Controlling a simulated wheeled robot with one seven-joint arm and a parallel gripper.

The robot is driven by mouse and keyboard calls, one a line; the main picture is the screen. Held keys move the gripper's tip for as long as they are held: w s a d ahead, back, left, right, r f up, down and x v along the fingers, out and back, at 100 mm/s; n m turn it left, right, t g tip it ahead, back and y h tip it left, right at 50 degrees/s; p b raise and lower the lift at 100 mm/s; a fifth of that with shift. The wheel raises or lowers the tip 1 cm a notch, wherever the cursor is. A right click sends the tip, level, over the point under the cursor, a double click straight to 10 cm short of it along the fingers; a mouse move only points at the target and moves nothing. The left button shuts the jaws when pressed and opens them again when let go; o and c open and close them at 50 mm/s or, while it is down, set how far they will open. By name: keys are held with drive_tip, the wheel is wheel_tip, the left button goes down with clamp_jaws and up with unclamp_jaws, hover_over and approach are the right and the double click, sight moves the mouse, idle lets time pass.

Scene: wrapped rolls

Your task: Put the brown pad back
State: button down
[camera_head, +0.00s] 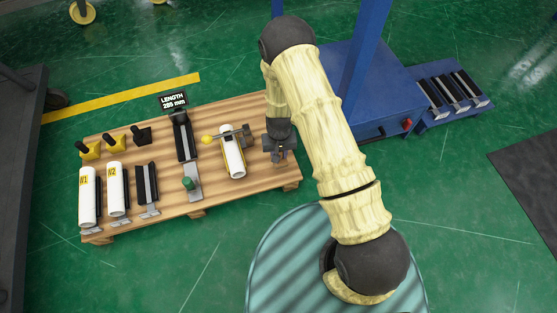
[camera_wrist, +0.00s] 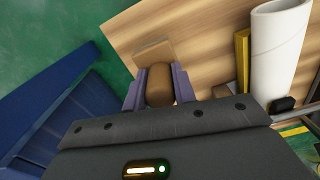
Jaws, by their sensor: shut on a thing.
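My gripper (camera_head: 280,152) is over the right end of the wooden pallet table (camera_head: 225,192). In the wrist view my gripper (camera_wrist: 159,90) is shut on the brown pad (camera_wrist: 154,53). The pad has a rounded brown grip between the two fingers and a flat, lighter brown plate beyond the fingertips. The plate shows against the wood near the table's edge; I cannot tell whether it touches the wood. In the head view the pad is too small or hidden by my gripper to make out.
Rolls N1 (camera_head: 87,195) and N2 (camera_head: 117,188) lie at the left. A display (camera_head: 173,101) reads LENGTH 285 mm. A blue cabinet (camera_head: 385,85) stands at right.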

drive_tip(key=shift+f+b, duration=1.2)
drive_tip(key=shift+f, duration=0.6)
drive_tip(key=shift+f, duration=0.2)
drive_tip(key=c, duration=1.1)
unclamp_jaws()
drive_tip(key=shift+w, duration=0.15)
drive_tip(key=shift+c, duration=0.2)
drive_tip(key=shift+a, duration=0.15)
drive_tip(key=shift+d, duration=0.25)
drive_tip(key=shift+r, duration=0.1)
